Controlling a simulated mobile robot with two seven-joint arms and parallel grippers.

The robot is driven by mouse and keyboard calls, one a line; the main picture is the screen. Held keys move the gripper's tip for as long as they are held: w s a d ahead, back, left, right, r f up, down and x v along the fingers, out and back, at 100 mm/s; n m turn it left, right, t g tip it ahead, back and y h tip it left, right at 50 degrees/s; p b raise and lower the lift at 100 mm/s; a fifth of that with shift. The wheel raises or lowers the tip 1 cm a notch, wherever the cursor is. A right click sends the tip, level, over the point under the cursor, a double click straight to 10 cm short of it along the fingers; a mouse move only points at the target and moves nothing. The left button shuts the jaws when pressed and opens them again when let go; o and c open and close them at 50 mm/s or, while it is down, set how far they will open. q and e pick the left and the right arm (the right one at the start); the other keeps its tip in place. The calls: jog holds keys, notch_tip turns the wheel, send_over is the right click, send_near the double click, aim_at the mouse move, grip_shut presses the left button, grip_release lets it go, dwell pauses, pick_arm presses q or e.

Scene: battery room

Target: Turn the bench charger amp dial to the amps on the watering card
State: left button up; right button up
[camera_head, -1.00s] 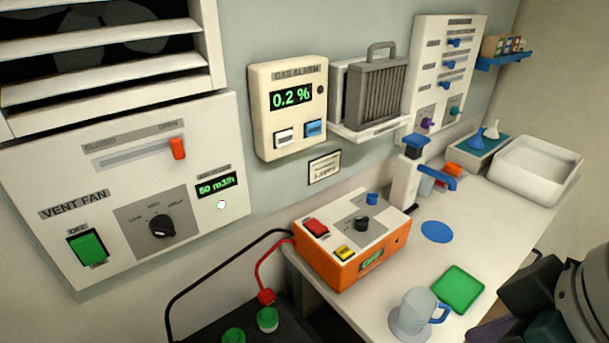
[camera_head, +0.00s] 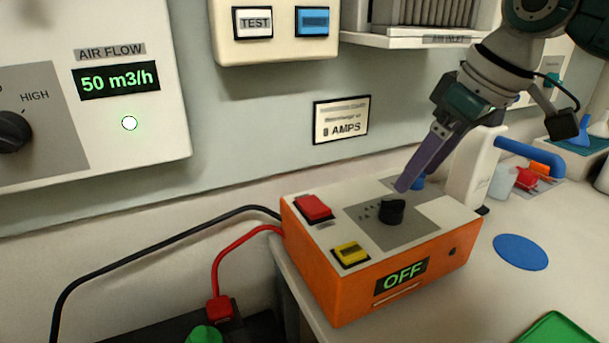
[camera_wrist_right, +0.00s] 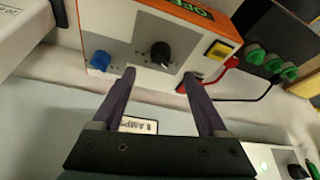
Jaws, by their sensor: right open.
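The orange and white bench charger (camera_head: 305,245) sits on the bench, its display reading OFF. Its black amp dial (camera_head: 391,210) is on a grey top panel, with scale marks too small to read. The dial also shows in the right wrist view (camera_wrist_right: 160,52). The card (camera_head: 341,120) on the wall behind ends in "AMPS"; the figure before it is blurred and looks like 8. My right gripper (camera_head: 403,188) points down just behind the dial. In the right wrist view its purple fingers (camera_wrist_right: 160,74) are apart and empty, short of the dial. My left gripper is out of view.
A red button (camera_head: 314,207) and a yellow button (camera_head: 350,254) sit on the charger top. A blue knob (camera_wrist_right: 100,61) is beside the dial. A white and blue bottle-like thing (camera_head: 474,170) stands behind the charger. Black and red cables run left.

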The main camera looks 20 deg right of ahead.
aim_at(396, 202)
jog(key=b+x, duration=0.1)
jog(key=x, duration=0.6)
jog(key=shift+w+a+f, duration=0.1)
jog(key=shift+a+f, duration=0.05)
jog(key=shift+f, duration=0.2)
jog(key=shift+c, duration=0.3)
grip_shut()
